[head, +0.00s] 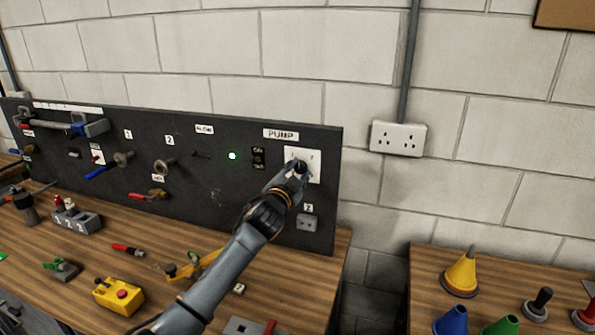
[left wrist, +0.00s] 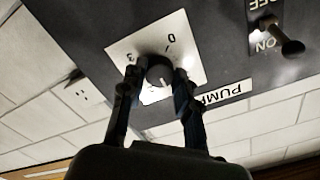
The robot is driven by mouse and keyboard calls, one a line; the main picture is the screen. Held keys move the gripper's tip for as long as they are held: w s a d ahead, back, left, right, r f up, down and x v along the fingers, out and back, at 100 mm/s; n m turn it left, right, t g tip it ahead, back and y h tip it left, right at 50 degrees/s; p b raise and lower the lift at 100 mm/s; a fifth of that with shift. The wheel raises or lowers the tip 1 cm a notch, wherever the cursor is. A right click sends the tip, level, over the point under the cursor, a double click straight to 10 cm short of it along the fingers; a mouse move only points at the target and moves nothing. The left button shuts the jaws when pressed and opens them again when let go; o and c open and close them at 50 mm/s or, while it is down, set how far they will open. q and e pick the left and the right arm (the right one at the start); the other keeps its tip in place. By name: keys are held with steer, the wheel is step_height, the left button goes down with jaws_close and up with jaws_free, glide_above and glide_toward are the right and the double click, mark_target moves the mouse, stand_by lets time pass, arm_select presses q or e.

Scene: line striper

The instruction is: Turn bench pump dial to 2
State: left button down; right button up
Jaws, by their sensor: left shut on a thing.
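The pump dial is a dark round knob (left wrist: 159,72) on a white square plate (head: 314,159), at the right end of the black panel under the PUMP label (head: 281,134). My left gripper (head: 298,170) is at the dial in the head view and covers part of it. In the left wrist view, my left gripper (left wrist: 157,87) has one finger on each side of the knob and is shut on it. The plate (left wrist: 122,50) shows a 0 and a 3 there, seen upside down. The other numbers are hidden or unclear, and I cannot read the knob's setting. My right gripper is out of view.
The bench holds a yellow box with a red button (head: 118,296). Cones (head: 461,273) stand on the right bench.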

arm_select(q)
steer(key=m+p, duration=0.1)
steer(key=m, duration=0.4)
steer(key=shift+m, duration=0.3)
steer(key=shift+m+p, duration=0.45)
steer(key=shift+m, duration=1.45)
steer(key=c, duration=1)
jaws_free()
steer(key=v, duration=1.2)
steer(key=shift+f, duration=0.1)
